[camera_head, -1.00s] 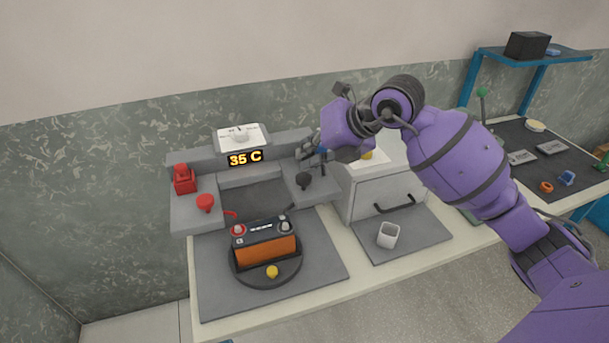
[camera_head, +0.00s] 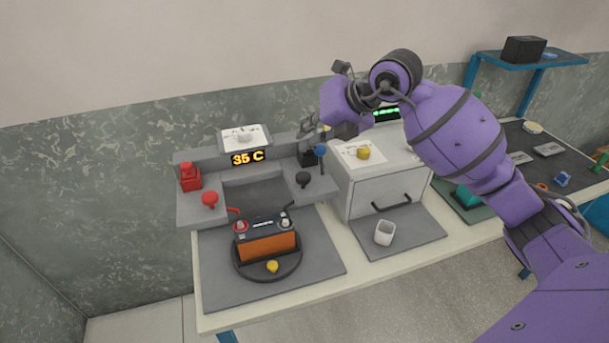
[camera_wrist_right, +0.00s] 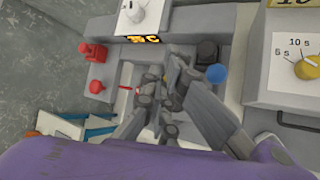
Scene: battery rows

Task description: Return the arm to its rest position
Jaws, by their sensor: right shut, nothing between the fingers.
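My right arm (camera_head: 455,125) reaches in from the right in the head view, over the bench. Its gripper (camera_head: 306,128) is shut and empty, above the right end of the grey battery station, near a blue-knobbed lever (camera_head: 320,151). In the right wrist view the gripper fingers (camera_wrist_right: 168,88) point toward the station, with the blue knob (camera_wrist_right: 216,73) to their right and apart from them. An orange and black battery (camera_head: 267,240) sits on a round dark turntable below. My left gripper is not in view.
A blue shelf (camera_head: 530,60) is at the back right.

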